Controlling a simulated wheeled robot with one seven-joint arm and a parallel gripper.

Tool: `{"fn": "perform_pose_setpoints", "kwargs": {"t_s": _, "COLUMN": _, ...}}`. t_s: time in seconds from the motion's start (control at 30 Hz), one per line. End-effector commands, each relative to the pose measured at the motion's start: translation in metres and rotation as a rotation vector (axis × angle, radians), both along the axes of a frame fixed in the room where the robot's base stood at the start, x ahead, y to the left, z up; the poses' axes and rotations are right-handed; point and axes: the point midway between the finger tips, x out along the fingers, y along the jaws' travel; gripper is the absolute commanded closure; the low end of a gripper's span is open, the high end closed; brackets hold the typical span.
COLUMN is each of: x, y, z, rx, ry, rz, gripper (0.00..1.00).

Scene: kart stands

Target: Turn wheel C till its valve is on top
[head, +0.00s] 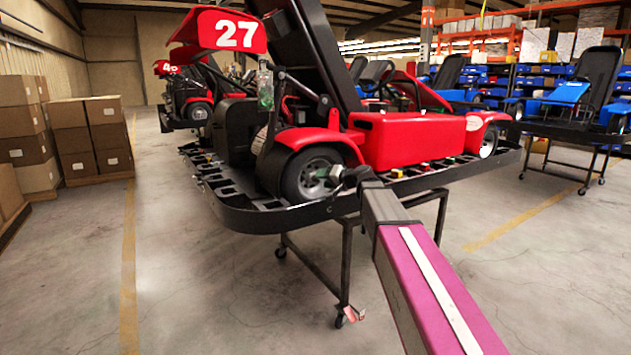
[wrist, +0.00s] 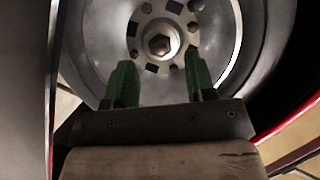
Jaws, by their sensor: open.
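A wheel (head: 308,178) with a black tyre and grey metal rim sits under the red fender of the number 27 kart in the head view. No letter is readable on it, so I cannot tell whether it is wheel C. In the wrist view its rim and bolted hub (wrist: 158,44) fill the upper middle. No valve can be made out in either view. My gripper (head: 333,174) is in front of this wheel. In the wrist view my gripper (wrist: 158,72) is open, its two green fingers apart below and beside the hub, with nothing between them. Contact with the rim cannot be told.
The red kart (head: 405,140) rests on a black stand (head: 262,218) with slotted edges and caster legs. Another wheel (head: 488,142) shows at its right end. Cardboard boxes (head: 92,138) stand at left, a blue kart (head: 570,95) at right. The floor in front is clear.

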Motion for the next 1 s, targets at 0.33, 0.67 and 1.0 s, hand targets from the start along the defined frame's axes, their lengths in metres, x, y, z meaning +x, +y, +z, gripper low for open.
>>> {"fn": "perform_pose_setpoints", "kwargs": {"t_s": 0.33, "x": 0.028, "y": 0.035, "z": -0.011, "rx": -0.001, "ry": 0.000, "rz": 0.002, "gripper": 0.50}}
{"fn": "perform_pose_setpoints", "kwargs": {"t_s": 0.67, "x": 0.030, "y": 0.039, "z": -0.012, "rx": -0.001, "ry": 0.000, "rz": 0.001, "gripper": 0.50}}
{"fn": "perform_pose_setpoints", "kwargs": {"t_s": 1.0, "x": 0.030, "y": 0.038, "z": -0.013, "rx": 0.017, "ry": 0.013, "rz": 0.001, "gripper": 1.00}}
